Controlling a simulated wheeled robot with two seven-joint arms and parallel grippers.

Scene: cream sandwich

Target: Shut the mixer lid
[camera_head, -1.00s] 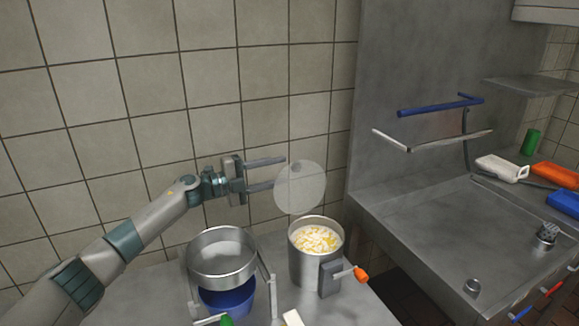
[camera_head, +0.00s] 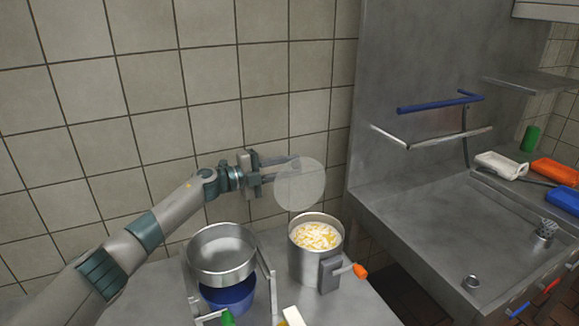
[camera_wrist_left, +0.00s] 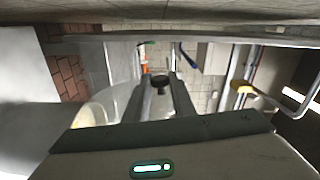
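The mixer (camera_head: 306,262) is a steel pot with pale yellow chunks inside and an orange-tipped lever on its side. Its lid (camera_head: 306,192) is a translucent round disc, raised steeply above the back of the pot, so the mixer stands open. My left gripper (camera_head: 297,166) is at the upper left of the lid, its two fingers apart and overlapping the lid's upper edge. In the left wrist view, a dark knob (camera_wrist_left: 160,82) shows between the fingertips; whether they touch it I cannot tell. My right gripper is out of view.
A steel bowl (camera_head: 221,268) on a frame stands left of the mixer, above a blue bowl (camera_head: 231,295). A sink counter (camera_head: 440,230) with a blue bar (camera_head: 440,103) over it is at the right. The tiled wall is close behind.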

